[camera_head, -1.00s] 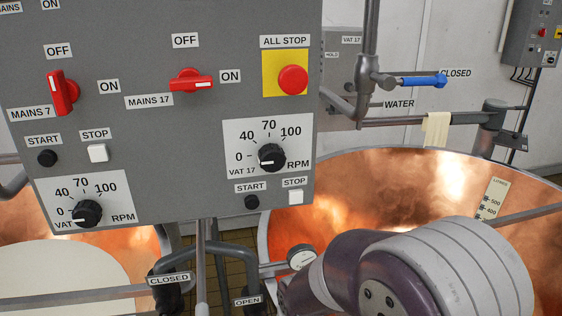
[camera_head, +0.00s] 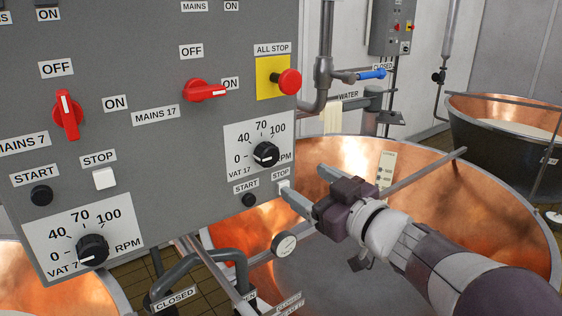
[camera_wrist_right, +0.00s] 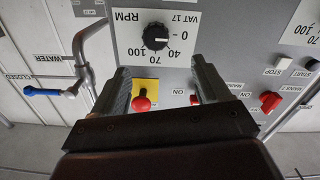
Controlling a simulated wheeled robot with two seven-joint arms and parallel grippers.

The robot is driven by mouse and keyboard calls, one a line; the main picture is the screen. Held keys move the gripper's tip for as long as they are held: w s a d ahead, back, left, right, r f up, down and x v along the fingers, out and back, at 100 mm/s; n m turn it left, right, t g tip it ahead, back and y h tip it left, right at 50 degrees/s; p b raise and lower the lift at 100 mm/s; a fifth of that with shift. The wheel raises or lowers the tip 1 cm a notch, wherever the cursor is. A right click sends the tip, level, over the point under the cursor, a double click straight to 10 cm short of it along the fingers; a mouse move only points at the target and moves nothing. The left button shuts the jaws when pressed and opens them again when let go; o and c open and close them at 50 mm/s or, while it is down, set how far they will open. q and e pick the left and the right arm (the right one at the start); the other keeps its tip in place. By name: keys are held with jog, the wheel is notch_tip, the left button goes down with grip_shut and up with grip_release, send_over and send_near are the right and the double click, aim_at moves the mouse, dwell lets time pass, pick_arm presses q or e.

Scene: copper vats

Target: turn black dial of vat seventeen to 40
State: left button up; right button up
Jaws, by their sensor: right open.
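The black dial of vat seventeen (camera_head: 265,154) is a round black knob on a white plate marked 0, 40, 70, 100 and RPM, low on the grey panel's right side. Its white mark appears to point near 0. My right gripper (camera_head: 302,180) is open and empty, its fingers apart, just right of and below the dial and not touching it. In the right wrist view the dial (camera_wrist_right: 155,37) shows upside down, beyond the gap between the open fingers (camera_wrist_right: 160,70). My left gripper is not in view.
Near the dial are the black START button (camera_head: 249,200), the white STOP button (camera_head: 283,186), the red ALL STOP button (camera_head: 289,82) and the red MAINS 17 switch (camera_head: 204,91). Another RPM dial (camera_head: 92,249) is at lower left. A copper vat (camera_head: 500,205) opens behind my right arm.

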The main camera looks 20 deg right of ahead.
aim_at(272, 158)
jog(key=p+x, duration=0.1)
jog(key=x, duration=0.4)
jog(key=p+x, duration=0.1)
jog(key=x, duration=0.5)
jog(key=shift+w+d+r+p, duration=0.1)
jog(key=shift+w+d+p, duration=0.05)
jog(key=shift+w+p, duration=0.2)
jog(key=shift+w+d, duration=0.1)
jog(key=shift+w, duration=0.45)
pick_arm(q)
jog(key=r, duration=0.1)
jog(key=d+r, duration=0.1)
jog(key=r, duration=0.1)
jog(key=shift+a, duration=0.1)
pick_arm(e)
jog(key=shift+s+a, duration=0.1)
jog(key=shift+a, duration=0.1)
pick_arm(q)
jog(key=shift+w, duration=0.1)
pick_arm(e)
jog(key=c, duration=1)
